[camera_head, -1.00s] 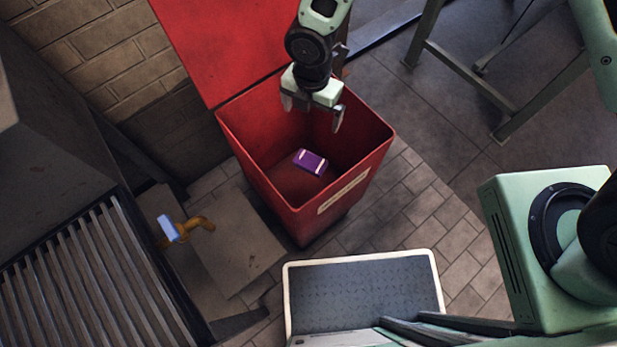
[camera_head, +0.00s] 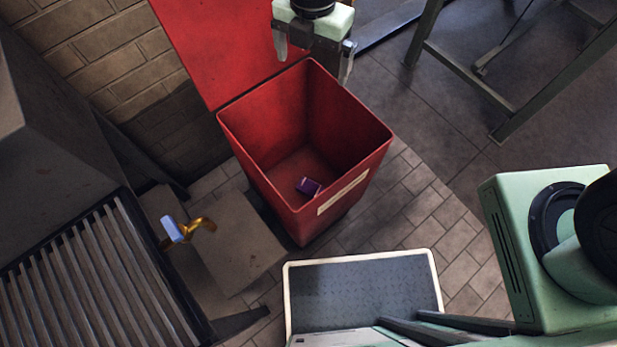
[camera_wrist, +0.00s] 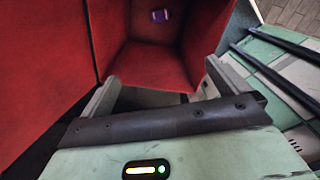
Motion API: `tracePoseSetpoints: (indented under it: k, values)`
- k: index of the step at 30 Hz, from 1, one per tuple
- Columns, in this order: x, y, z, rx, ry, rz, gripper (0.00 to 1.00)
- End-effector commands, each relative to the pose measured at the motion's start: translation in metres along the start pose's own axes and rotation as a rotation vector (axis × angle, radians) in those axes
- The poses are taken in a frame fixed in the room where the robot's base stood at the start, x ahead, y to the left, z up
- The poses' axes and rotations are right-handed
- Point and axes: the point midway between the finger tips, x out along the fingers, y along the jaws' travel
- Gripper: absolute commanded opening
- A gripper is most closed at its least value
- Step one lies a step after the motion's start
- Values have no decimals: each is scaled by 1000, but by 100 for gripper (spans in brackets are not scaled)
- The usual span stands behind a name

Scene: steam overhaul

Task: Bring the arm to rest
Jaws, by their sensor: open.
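My gripper (camera_head: 313,60) is open and empty at the top of the head view, above the far rim of a red bin (camera_head: 262,180). A purple block with pale bands (camera_head: 308,187) lies on the bin's floor, partly hidden by the near wall. In the wrist view, the open fingers of my gripper (camera_wrist: 160,92) frame the bin's red inside (camera_wrist: 150,65). The purple block shows there at the top (camera_wrist: 161,15), well clear of the fingers.
The bin's red lid (camera_head: 225,50) stands open behind it. A slatted metal grille (camera_head: 90,280) is at the left, with a yellow tap with a blue handle (camera_head: 185,229) beside it. A metal frame stand (camera_head: 460,75) stands at the upper right. Paved floor lies between.

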Motion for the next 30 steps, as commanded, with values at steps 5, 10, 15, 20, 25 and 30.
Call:
tracePoseSetpoints:
  k: [5, 10, 15, 20, 25, 30]
  values:
    - [-10, 0, 0, 0, -1, 0, 100]
    - [-10, 0, 0, 0, 0, -1, 100]
    - [-10, 0, 0, 0, 0, -1, 100]
    - [-10, 0, 0, 0, 0, -1, 100]
    - [-28, -16, -8, 154, -4, -2, 100]
    - [-69, -62, -33, 624, -7, -2, 100]
